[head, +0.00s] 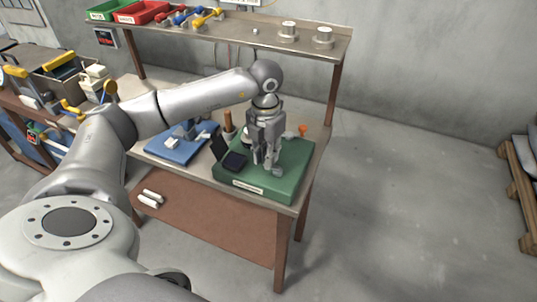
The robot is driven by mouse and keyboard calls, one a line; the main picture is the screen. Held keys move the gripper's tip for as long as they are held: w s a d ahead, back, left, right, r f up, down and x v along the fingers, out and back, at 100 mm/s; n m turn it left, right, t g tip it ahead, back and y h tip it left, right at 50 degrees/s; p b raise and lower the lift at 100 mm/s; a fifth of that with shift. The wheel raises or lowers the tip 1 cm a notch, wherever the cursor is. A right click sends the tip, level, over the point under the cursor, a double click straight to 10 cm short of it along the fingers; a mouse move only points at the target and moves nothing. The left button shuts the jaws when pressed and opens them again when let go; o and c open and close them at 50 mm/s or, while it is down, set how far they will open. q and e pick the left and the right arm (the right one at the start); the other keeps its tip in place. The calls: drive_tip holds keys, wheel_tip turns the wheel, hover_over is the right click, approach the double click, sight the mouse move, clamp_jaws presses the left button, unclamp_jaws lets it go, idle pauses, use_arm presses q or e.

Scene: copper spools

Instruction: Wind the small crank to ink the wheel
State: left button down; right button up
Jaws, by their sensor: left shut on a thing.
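A green base (284,188) with a pale label on its front edge stands on the workbench. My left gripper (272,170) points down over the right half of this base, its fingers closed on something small. That is most likely the small crank, but the fingers hide it. A pale round part, perhaps the wheel, shows only in part behind and left of the gripper. My right gripper is not in view.
A blue board (180,150) with small parts lies left of the base on the workbench. An orange-topped item (303,129) stands behind the base. The shelf above holds a green bin (108,10), a red bin (142,13) and spools (324,37).

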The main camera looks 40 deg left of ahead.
use_arm(q)
drive_tip(key=n, duration=0.2)
drive_tip(key=s+n+b, duration=0.1)
drive_tip(key=n, duration=0.2)
drive_tip(key=shift+s+d+n, duration=0.25)
drive_tip(key=shift+d+n, duration=0.05)
drive_tip(key=shift+d, duration=0.05)
drive_tip(key=shift+s+d+n+b, duration=0.2)
drive_tip(key=shift+d+n+b, duration=0.05)
drive_tip(key=shift+n, duration=0.85)
drive_tip(key=shift+s+d+n+b, duration=0.2)
drive_tip(key=shift+d+n+b, duration=0.05)
drive_tip(key=shift+n, duration=0.85)
drive_tip(key=c, duration=1.3)
unclamp_jaws()
drive_tip(key=shift+d, duration=0.1)
drive_tip(key=shift+r, duration=0.15)
wheel_tip(320, 180, up, 12)
drive_tip(key=shift+f, duration=0.1)
drive_tip(key=shift+s+f, duration=0.1)
drive_tip(key=shift+s, duration=0.05)
